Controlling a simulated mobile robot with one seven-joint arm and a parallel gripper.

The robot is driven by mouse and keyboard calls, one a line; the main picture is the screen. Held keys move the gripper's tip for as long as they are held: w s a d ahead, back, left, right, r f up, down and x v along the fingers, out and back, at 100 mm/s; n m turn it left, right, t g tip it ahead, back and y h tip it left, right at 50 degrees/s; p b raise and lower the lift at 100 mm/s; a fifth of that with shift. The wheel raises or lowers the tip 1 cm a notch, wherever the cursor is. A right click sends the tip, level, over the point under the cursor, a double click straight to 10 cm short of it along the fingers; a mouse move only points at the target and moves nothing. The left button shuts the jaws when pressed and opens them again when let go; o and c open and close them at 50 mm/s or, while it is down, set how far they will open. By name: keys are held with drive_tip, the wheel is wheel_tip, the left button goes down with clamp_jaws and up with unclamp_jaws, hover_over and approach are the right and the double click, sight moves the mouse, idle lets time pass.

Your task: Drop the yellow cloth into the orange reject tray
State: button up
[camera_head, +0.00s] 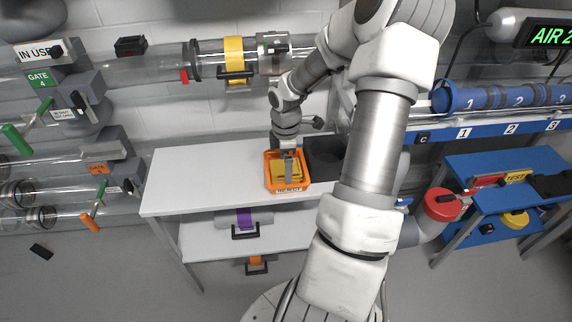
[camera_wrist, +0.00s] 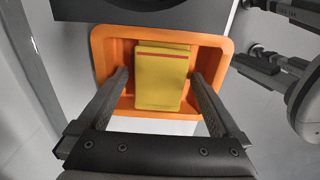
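The orange reject tray (camera_head: 272,184) stands on the white table, and its orange rim (camera_wrist: 230,46) shows in the wrist view. The yellow cloth (camera_wrist: 161,85), a folded block with a red stripe, lies within the tray's outline. It also shows in the head view (camera_head: 279,169). My gripper (camera_wrist: 159,78) is over the tray with its fingers apart, one on each side of the cloth. Gaps show between the fingers and the cloth. In the head view my gripper (camera_head: 287,168) is pointing down at the tray. The cloth's underside is hidden.
The white table (camera_head: 190,180) is clear left of the tray. A black holder (camera_head: 325,150) stands just right of the tray. Clear tubes run along the wall behind. A lower shelf (camera_head: 205,240) carries a purple-banded carrier (camera_head: 244,221). A blue stand (camera_head: 490,190) is at the right.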

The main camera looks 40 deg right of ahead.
drive_tip(key=shift+r, duration=0.15)
wheel_tip(320, 180, up, 12)
drive_tip(key=p, duration=0.5)
drive_tip(key=shift+r, duration=0.2)
drive_tip(key=shift+a, duration=0.1)
